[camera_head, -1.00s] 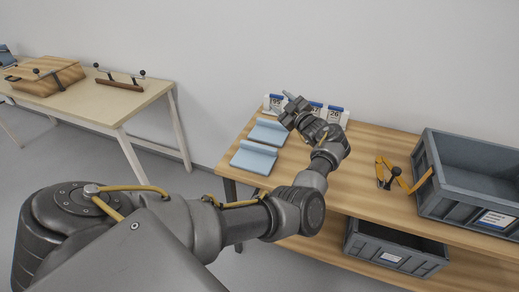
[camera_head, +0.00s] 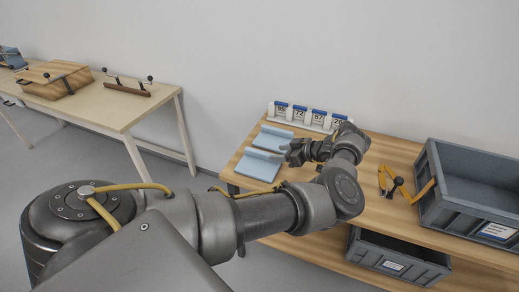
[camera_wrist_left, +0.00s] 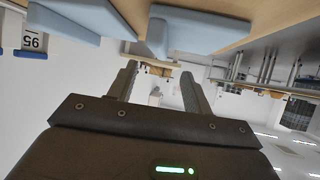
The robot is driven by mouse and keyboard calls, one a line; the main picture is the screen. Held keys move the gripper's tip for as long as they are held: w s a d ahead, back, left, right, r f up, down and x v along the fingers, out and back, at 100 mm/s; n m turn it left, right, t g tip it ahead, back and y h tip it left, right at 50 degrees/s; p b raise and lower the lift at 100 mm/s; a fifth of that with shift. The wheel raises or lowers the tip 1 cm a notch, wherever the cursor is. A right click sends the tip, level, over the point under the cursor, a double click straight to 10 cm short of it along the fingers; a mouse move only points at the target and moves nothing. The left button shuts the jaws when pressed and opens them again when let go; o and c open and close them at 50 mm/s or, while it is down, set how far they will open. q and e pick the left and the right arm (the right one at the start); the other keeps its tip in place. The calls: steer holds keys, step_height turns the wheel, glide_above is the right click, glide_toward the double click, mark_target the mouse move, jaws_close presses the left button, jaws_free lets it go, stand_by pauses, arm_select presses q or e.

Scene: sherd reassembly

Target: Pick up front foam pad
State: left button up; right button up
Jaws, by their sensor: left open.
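Two light blue foam pads with raised ridges lie on the wooden bench, one behind the other. The front foam pad (camera_head: 256,169) is nearer me, by the bench's left end; the back pad (camera_head: 273,138) lies behind it. My left gripper (camera_head: 288,152) is just right of the pads, pointing left toward the front pad's ridge, open and empty. In the left wrist view, which is turned over, the front pad (camera_wrist_left: 205,35) is above the open fingers (camera_wrist_left: 158,88) and the back pad (camera_wrist_left: 80,18) is upper left. My right gripper is not in view.
A white rack of numbered cards (camera_head: 299,116) stands behind the pads. Right of my arm are orange-handled tools (camera_head: 388,183) and a grey crate (camera_head: 478,196). Another dark crate (camera_head: 395,255) sits on the shelf below. A second table (camera_head: 120,110) stands at left.

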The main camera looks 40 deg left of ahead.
mark_target(266, 153)
arm_select(q)
steer(key=shift+x, duration=0.85)
steer(key=x, duration=0.4)
steer(key=shift+w+a+p, duration=0.1)
steer(key=shift+a+p, duration=0.2)
steer(key=shift+a+f, duration=0.15)
steer(key=shift+c, duration=0.5)
steer(key=c, duration=1)
steer(key=shift+r, duration=0.25)
step_height(266, 153, up, 10)
steer(key=shift+f, duration=0.25)
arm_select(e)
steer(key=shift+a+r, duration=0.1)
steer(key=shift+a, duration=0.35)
